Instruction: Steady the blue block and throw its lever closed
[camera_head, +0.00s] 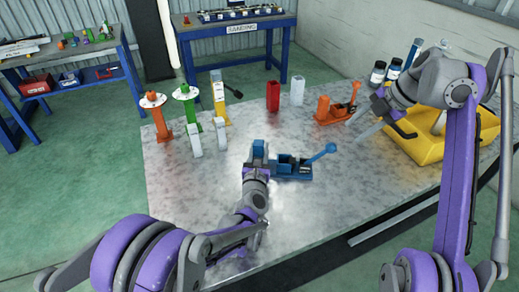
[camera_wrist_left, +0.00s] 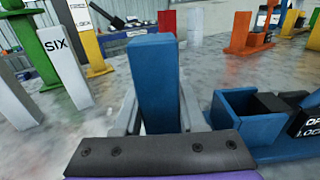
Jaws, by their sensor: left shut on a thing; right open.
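The blue block (camera_head: 290,170) sits on the grey metal table, with a tall blue post at its left end. Its blue lever (camera_head: 322,154) slants up to the right and ends in a round knob. My left gripper (camera_head: 259,152) is shut on the post. In the left wrist view the post (camera_wrist_left: 154,82) stands upright between the two grey fingers, and the block's open box part (camera_wrist_left: 247,118) lies to the right. A black label there is cut off by the frame edge. My right gripper (camera_head: 353,132) is open and empty, up and to the right of the lever knob.
An orange block with a lever (camera_head: 333,112) stands behind, close to my right gripper. A yellow bin (camera_head: 425,147) is at the right. Red (camera_head: 272,96) and white (camera_head: 297,90) posts, and orange, green and yellow stands, are farther back. The table front is mostly clear.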

